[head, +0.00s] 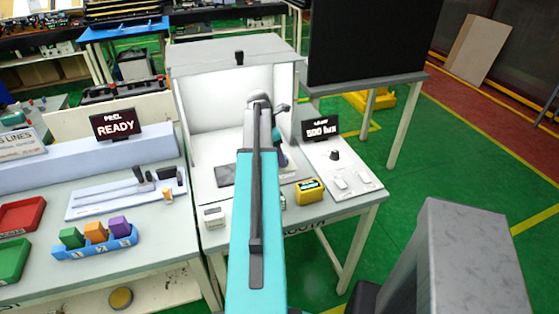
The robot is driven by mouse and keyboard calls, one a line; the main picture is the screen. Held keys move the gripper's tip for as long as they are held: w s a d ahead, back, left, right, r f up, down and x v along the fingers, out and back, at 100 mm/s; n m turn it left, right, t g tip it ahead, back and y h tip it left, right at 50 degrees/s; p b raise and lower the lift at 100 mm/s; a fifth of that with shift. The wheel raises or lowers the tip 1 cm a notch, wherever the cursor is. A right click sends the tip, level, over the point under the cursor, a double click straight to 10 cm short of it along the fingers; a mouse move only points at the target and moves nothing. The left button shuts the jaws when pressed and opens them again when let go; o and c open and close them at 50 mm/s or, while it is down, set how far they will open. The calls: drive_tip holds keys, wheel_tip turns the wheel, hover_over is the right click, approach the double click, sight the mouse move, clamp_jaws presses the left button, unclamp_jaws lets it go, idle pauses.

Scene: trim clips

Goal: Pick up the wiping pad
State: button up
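I cannot pick out the wiping pad for certain. A dark grey flat piece (225,175) lies on the floor of the white light booth, just left of my arm, which may cover part of it. A small yellow box with a dark label (309,191) sits on the bench right of my arm. My teal arm reaches forward into the booth. My gripper (281,153) is mostly hidden behind my arm, inside or at the front of the booth. Its fingers cannot be made out, nor whether anything is between them.
The white booth (215,100) has walls around the work spot. A panel reading 500 lux (321,128) and a control plate (342,180) stand right. A small white box (214,217) is at the front edge. Left are coloured blocks in a blue holder (95,245) and a READY display (115,125).

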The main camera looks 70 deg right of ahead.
idle(0.3)
drive_tip(key=c, duration=1.1)
drive_tip(key=shift+r, duration=0.25)
drive_tip(key=shift+d+r+b, duration=0.1)
drive_tip(key=shift+r+b, duration=0.6)
drive_tip(key=shift+r, duration=0.35)
drive_tip(key=w+a+b, duration=0.1)
drive_tip(key=w+a, duration=0.3)
drive_tip(key=w+a+b, duration=0.2)
drive_tip(key=w+a, duration=0.1)
drive_tip(key=w, duration=0.2)
drive_tip(key=w+a+r+b, duration=0.1)
drive_tip(key=w+a+b, duration=0.1)
drive_tip(key=w+a, duration=0.2)
drive_tip(key=shift+w+a, duration=0.3)
drive_tip(key=shift+w, duration=0.2)
drive_tip(key=o, duration=0.4)
drive_tip(key=c, duration=0.4)
